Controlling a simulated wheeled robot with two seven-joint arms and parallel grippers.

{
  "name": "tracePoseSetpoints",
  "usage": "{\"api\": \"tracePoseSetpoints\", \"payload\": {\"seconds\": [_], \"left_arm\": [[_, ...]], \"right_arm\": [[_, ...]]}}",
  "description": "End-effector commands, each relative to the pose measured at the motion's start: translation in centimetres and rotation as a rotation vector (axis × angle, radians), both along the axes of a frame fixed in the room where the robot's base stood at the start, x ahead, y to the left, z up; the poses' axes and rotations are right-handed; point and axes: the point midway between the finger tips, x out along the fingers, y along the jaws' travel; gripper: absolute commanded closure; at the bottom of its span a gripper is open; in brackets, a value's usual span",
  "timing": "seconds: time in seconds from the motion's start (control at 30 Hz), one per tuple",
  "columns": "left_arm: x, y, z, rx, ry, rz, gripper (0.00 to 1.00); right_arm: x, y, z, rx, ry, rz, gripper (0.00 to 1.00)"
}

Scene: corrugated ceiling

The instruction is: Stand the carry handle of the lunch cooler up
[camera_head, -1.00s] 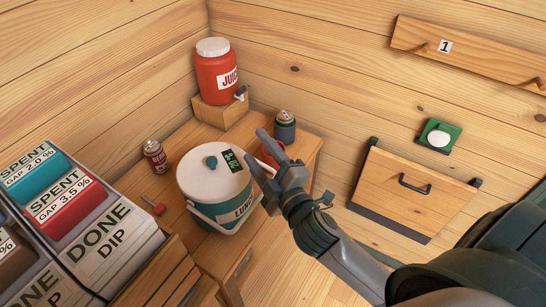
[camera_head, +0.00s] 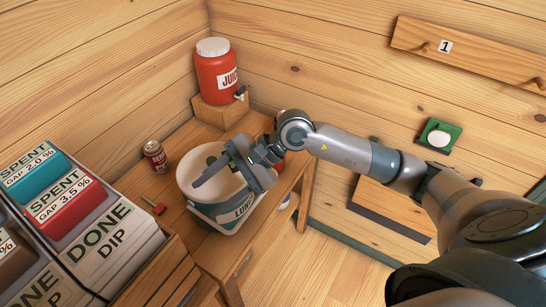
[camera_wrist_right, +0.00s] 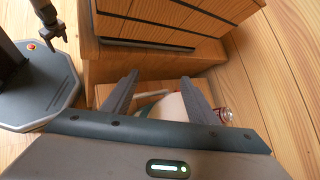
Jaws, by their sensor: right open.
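The lunch cooler (camera_head: 182,174) stands on the wooden bench, with a white lid and a teal body marked LUNCH. Its pale carry handle (camera_head: 201,217) lies low along the front side in the head view. My right gripper (camera_head: 212,194) is open over the cooler's lid and front edge, with nothing visible held; it hides part of the lid and handle. In the right wrist view the open fingers (camera_wrist_right: 158,96) straddle part of the white cooler (camera_wrist_right: 173,108). What looks like my left gripper (camera_wrist_right: 53,40) hangs at upper left there, its jaws unclear.
A red juice jug (camera_head: 218,75) sits on a wooden block behind the cooler. A grey DONE DIP bin (camera_head: 115,240) fills the lower left. A red object (camera_head: 278,160) is partly hidden behind my right wrist.

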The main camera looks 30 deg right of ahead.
Motion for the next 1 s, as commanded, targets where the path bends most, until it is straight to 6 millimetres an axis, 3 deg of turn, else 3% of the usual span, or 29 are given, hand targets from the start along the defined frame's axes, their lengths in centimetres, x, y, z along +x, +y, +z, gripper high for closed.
{"api": "tracePoseSetpoints", "payload": {"seconds": [0.1, 0.2, 0.3, 0.4, 0.57, 1.0], "left_arm": [[0.0, 0.0, 0.0, 0.000, 0.000, 0.000, 0.30], [0.0, 0.0, 0.0, 0.000, 0.000, 0.000, 0.30], [0.0, 0.0, 0.0, 0.000, 0.000, 0.000, 0.30], [0.0, 0.0, 0.0, 0.000, 0.000, 0.000, 0.30], [0.0, 0.0, 0.0, 0.000, 0.000, 0.001, 0.30], [0.0, 0.0, 0.0, 0.000, -0.001, 0.001, 0.30]], "right_arm": [[2.6, -6.4, -2.6, -0.312, -0.097, 0.038, 0.47], [4.1, -11.1, -3.6, -0.513, -0.137, 0.056, 0.47], [5.1, -14.8, -3.7, -0.655, -0.156, 0.062, 0.47], [5.6, -17.2, -3.6, -0.744, -0.161, 0.063, 0.47], [5.9, -18.6, -3.5, -0.797, -0.164, 0.064, 0.47], [5.9, -18.5, -3.7, -0.796, -0.163, 0.064, 0.47]]}}
